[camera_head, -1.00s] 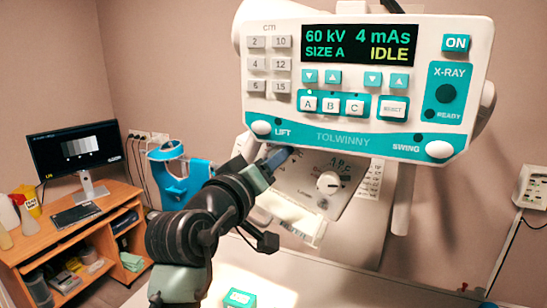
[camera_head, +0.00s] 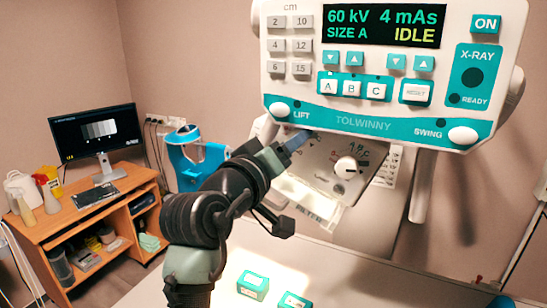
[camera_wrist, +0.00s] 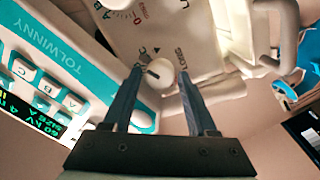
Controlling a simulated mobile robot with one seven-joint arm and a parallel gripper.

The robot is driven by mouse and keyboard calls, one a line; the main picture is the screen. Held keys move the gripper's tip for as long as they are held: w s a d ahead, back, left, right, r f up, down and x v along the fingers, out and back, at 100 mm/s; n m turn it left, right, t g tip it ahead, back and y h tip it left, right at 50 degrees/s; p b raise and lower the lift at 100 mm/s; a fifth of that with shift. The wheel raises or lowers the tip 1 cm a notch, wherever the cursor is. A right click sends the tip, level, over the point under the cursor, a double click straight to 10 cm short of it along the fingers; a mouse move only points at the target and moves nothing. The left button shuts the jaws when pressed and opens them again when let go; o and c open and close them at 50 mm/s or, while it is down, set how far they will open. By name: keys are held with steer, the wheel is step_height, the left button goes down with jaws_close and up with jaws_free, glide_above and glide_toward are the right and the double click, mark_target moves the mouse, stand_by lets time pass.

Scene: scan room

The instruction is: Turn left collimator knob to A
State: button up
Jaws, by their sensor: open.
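The left collimator knob (camera_wrist: 161,75) is a round pale knob with a dark pointer mark, on the pale collimator face beside the word LONG. It shows between my fingertips in the wrist view. My gripper (camera_head: 308,136) is open, one finger on each side of the knob; I cannot tell whether either finger touches it. In the head view my gripper hides this knob. The other collimator knob (camera_head: 346,167) stands to the right with letters around it. Part of it shows at the top edge of the wrist view (camera_wrist: 113,4).
The control panel (camera_head: 362,124) overhangs the collimator just above my gripper; its display reads SIZE A and IDLE. Two green-and-white boxes (camera_head: 252,284) lie on the pale table (camera_head: 370,275) below. A desk with a monitor (camera_head: 97,131) stands at the left.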

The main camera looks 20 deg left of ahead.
steer(key=s+b, duration=0.5)
steer(key=s, duration=0.7)
steer(key=shift+s+a+f, duration=0.15)
steer(key=shift+s+a, duration=0.05)
steer(key=shift+a, duration=0.25)
